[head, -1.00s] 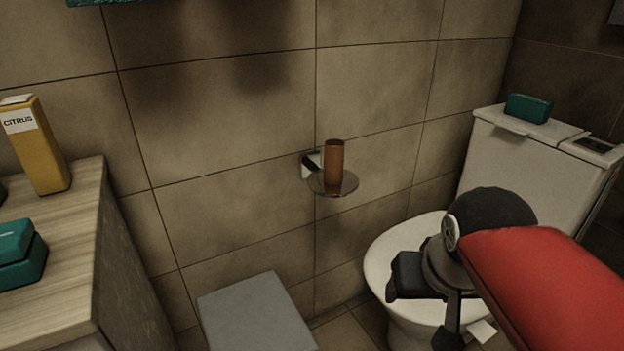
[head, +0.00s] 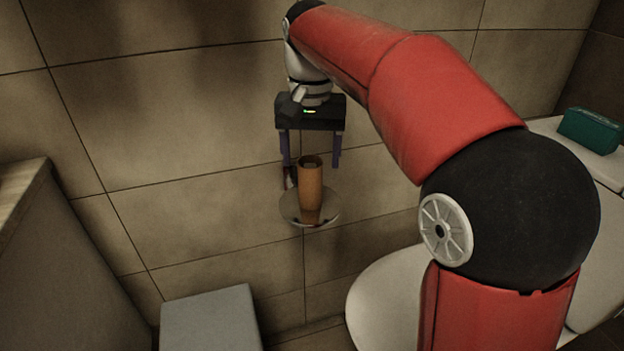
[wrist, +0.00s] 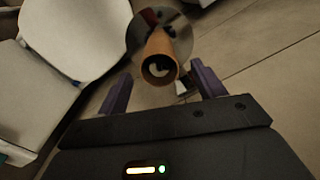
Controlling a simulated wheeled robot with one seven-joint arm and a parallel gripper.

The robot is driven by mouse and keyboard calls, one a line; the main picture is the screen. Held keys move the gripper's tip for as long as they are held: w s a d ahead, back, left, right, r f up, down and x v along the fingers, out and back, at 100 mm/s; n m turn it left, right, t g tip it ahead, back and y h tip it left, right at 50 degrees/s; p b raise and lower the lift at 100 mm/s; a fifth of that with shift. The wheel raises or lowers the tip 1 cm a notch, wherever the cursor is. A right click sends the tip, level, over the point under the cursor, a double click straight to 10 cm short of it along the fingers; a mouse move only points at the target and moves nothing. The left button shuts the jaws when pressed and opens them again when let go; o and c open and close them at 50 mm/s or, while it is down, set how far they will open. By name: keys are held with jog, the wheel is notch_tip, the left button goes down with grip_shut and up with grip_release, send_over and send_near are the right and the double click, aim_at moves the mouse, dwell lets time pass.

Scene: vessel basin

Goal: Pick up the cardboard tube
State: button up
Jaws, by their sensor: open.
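The cardboard tube (head: 311,183) is brown and stands upright on a small round shiny wall shelf (head: 329,219). My gripper (head: 311,165) is open, pointing down, with its two purple fingers spread above the tube's top end. In the wrist view the tube (wrist: 160,62) shows its open end between and just beyond the fingertips (wrist: 159,80). Nothing is held. I cannot tell from the head view how exactly the fingers line up with the tube in depth.
The tiled wall (head: 180,130) is close behind the shelf. A grey box-like object (head: 210,320) stands low at the left. The toilet (head: 385,290) is at the right, with a green pack (head: 590,130) on its tank. A wooden-topped cabinet (head: 60,260) is at far left.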

aim_at(310, 182)
jog(key=f, duration=0.6)
jog(key=shift+s+a+f+b, duration=0.1)
jog(key=shift+s+f+b, duration=0.15)
jog(key=shift+f+b, duration=0.1)
jog(key=shift+r, duration=0.1)
jog(key=c, duration=1)
jog(key=shift+c, duration=0.2)
jog(key=shift+r, duration=0.1)
